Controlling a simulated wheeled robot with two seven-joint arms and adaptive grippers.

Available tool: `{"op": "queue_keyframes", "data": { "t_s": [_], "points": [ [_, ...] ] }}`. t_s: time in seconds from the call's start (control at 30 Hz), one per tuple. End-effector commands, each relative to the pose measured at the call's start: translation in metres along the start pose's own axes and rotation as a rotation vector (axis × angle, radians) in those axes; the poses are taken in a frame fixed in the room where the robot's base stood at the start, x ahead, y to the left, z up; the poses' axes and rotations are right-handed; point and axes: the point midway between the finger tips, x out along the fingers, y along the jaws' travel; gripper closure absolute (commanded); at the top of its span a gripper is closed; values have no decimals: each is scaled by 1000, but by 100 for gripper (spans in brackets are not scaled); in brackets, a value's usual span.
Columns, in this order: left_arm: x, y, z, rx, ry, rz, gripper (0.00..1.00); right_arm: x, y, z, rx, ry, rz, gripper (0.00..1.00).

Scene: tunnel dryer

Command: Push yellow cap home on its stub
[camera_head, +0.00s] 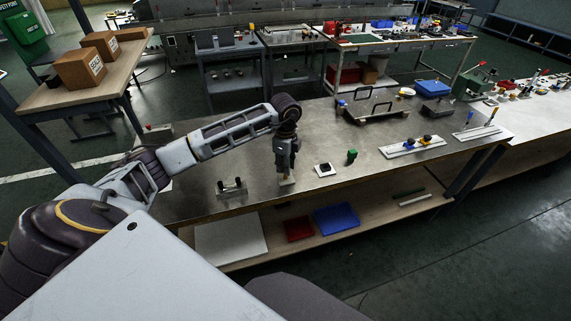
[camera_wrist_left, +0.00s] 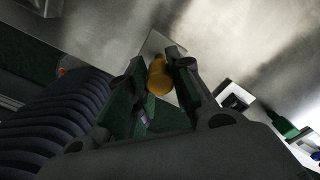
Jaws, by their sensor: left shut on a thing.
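The yellow cap (camera_wrist_left: 158,76) shows in the left wrist view between the fingertips of my left gripper (camera_wrist_left: 158,80), which is shut on it. In the head view the left gripper (camera_head: 286,172) points down at the steel bench top, over a small pale base plate (camera_head: 287,182). The cap is hidden by the fingers there. The base plate (camera_wrist_left: 152,44) also shows behind the cap in the wrist view. The stub is not visible, and I cannot tell whether the cap touches it. My right gripper is not in view.
To the right stand a white tile with a dark square (camera_head: 325,170) and a green block (camera_head: 352,156). A fixture with two dark knobs (camera_head: 231,188) is to the left. A long white plate (camera_head: 412,148) carries blue and yellow parts. Bare steel lies between them.

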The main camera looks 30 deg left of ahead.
Motion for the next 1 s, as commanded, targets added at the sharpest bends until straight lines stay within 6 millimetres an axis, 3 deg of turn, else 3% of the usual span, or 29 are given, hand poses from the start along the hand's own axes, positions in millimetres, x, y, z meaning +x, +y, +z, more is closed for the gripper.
{"op": "queue_keyframes", "data": {
  "t_s": [0.57,1.0],
  "points": [
    [1,0,0,0,0,0,94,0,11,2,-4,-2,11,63],
    [1,0,0,0,-1,0,94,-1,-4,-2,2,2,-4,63]
  ]
}}
